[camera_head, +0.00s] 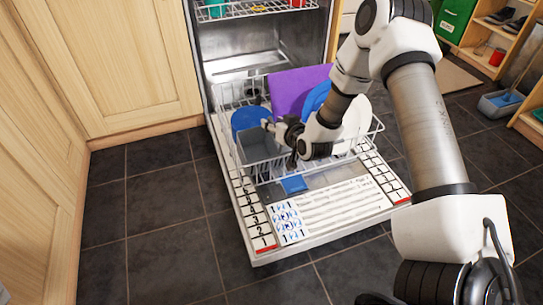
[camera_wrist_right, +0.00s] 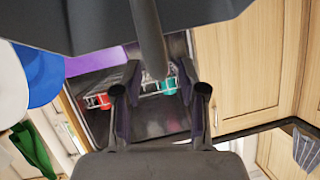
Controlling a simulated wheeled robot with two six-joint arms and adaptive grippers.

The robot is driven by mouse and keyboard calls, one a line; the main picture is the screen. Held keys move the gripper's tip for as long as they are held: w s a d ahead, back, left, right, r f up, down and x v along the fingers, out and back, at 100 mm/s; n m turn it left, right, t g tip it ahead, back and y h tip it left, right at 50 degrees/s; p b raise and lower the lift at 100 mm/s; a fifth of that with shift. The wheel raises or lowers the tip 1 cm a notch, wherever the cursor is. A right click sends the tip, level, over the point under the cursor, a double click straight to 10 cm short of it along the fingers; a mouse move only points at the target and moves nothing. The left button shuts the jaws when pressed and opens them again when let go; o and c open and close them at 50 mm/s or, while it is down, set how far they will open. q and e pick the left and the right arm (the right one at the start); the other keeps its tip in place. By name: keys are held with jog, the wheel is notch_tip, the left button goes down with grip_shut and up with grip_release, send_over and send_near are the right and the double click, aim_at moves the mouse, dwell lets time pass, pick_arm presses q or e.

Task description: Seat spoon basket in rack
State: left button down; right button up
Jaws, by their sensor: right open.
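The grey spoon basket (camera_head: 258,147) sits upright at the left front of the white wire rack (camera_head: 266,173), inside its wires. I cannot tell whether its bottom is flat on the rack floor. My right gripper (camera_head: 270,127) reaches in from the right, at the basket's upper right rim. In the right wrist view the fingers (camera_wrist_right: 160,82) are open and apart. A dark grey bar (camera_wrist_right: 148,35), perhaps the basket's handle, reaches down between the fingertips. I cannot tell whether they touch it. My left gripper is not in view.
A blue plate (camera_head: 249,119) stands behind the basket. A purple board (camera_head: 292,88), another blue plate (camera_head: 317,97) and a white plate (camera_head: 357,118) stand to its right. The rack is out over the open dishwasher door (camera_head: 335,212). Wooden cabinets (camera_head: 122,60) flank the left.

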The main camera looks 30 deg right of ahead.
jog(key=shift+w+f, duration=0.3)
jog(key=shift+w, duration=0.25)
jog(key=shift+r, duration=0.1)
grip_shut()
jog(key=shift+r, duration=0.15)
